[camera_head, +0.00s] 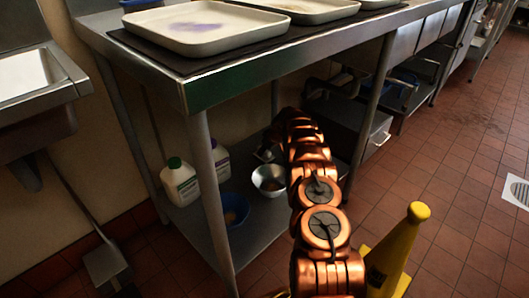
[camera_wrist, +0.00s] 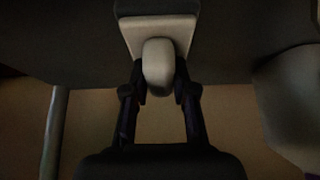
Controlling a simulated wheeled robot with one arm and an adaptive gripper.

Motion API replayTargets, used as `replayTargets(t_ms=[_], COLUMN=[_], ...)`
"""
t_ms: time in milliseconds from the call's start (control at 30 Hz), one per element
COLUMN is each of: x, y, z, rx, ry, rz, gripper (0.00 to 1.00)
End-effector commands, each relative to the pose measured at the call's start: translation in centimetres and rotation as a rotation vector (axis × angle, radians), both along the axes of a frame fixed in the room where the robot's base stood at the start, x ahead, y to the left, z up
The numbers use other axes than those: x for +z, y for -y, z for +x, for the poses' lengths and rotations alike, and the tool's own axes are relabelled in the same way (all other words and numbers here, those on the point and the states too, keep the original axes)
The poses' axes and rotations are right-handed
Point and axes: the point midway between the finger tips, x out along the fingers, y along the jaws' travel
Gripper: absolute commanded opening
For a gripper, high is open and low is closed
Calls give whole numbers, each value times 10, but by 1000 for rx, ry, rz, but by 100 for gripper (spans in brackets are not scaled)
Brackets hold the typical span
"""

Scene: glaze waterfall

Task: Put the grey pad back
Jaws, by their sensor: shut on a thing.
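In the wrist view my gripper (camera_wrist: 160,85) is shut with one finger on each side of a pale rounded grip. The grip stands out from a light grey, squarish piece with a dark edge behind it; I take this to be the grey pad (camera_wrist: 158,32). The picture is dark, so I cannot tell whether the pad touches the dark surface behind it. In the head view my arm reaches in beneath the steel table, and my gripper and the pad cannot be made out clearly there.
Pale trays (camera_head: 205,27) rest on a dark mat on the steel table (camera_head: 250,83). The lower shelf (camera_head: 228,262) holds a green-capped jug (camera_head: 179,182), a second jug (camera_head: 221,161), a blue bowl (camera_head: 234,210) and a metal bowl (camera_head: 269,180). A yellow floor sign (camera_head: 396,250) stands beside my arm.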

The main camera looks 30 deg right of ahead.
Motion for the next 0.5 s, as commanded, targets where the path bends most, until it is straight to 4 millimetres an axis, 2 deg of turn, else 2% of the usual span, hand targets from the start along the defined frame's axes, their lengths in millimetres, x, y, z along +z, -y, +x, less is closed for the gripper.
replayTargets(t_ms=[300, 333, 500], x=[-1, -1, 0], y=[0, 0, 0], z=[0, 0, 0], rx=[1, 1, 1], ry=[1, 1, 1], rz=[0, 0, 0], gripper=[0, 29, 47])
